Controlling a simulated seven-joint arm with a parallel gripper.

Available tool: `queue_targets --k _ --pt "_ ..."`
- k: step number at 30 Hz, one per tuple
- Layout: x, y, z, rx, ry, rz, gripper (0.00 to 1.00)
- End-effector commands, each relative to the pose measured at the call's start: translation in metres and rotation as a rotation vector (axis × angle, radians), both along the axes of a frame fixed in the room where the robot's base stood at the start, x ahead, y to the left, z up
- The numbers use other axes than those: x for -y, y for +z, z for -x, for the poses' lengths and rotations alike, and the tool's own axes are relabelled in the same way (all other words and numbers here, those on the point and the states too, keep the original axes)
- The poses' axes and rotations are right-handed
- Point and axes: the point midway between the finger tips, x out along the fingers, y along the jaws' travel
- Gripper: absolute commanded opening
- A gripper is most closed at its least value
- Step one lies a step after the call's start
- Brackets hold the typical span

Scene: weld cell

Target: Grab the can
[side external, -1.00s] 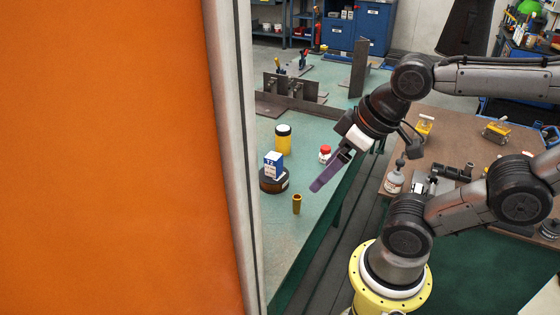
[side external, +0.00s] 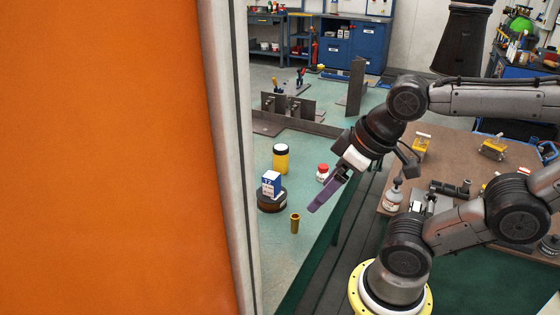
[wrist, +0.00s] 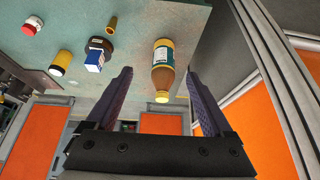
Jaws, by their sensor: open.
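The bottle is not visible in the side view.
A blue-and-white box (side external: 271,183) sits on a dark round piece (side external: 271,203). A brass cylinder (side external: 295,223) and a red-lidded jar (side external: 322,173) stand nearby. Steel plates (side external: 290,108) stand behind. An orange panel (side external: 100,150) hides the side view's left.

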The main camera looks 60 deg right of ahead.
Motion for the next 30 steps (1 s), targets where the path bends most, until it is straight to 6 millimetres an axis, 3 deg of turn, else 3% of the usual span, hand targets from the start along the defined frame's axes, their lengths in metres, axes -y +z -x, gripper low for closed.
queue_targets --k 6,9,19,23,30 --pt "0.000 0.000 0.000 0.000 0.000 0.000 0.86" --pt "0.000 0.000 0.000 0.000 0.000 0.000 1.00" --pt "0.001 0.006 -0.006 0.029 -0.036 -0.016 1.00" --pt "0.004 0.041 -0.035 0.126 -0.085 -0.030 1.00" --pt "0.038 0.088 -0.125 0.194 -0.254 -0.040 1.00"
